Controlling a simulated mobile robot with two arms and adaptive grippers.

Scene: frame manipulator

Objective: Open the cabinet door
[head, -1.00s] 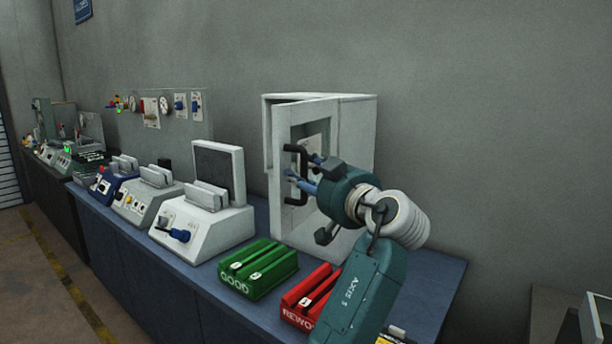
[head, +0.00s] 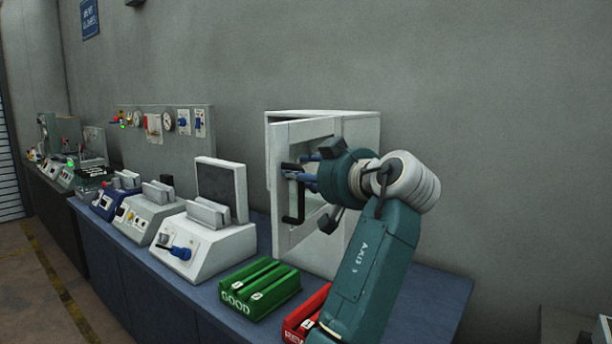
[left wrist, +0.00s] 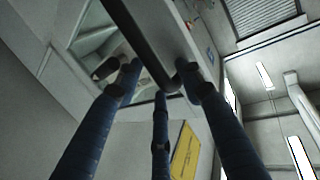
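The white cabinet (head: 362,130) stands on the blue bench against the wall. Its framed door (head: 312,130) stands ajar, at an angle to the cabinet front. A black bar handle (head: 292,212) sits on the door. My left gripper (head: 297,176) is at the upper part of the handle. In the left wrist view the dark handle (left wrist: 148,45) runs between the blue fingers (left wrist: 160,72), with little gap on either side, so they look shut on it. Their exact contact is partly hidden. My right gripper is not in view.
A green GOOD tray (head: 258,284) and a red REWORK tray (head: 305,312) sit on the bench before the cabinet, the red one partly behind my arm. A white tester (head: 205,240) with a dark screen stands left of them. More bench devices line up farther left.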

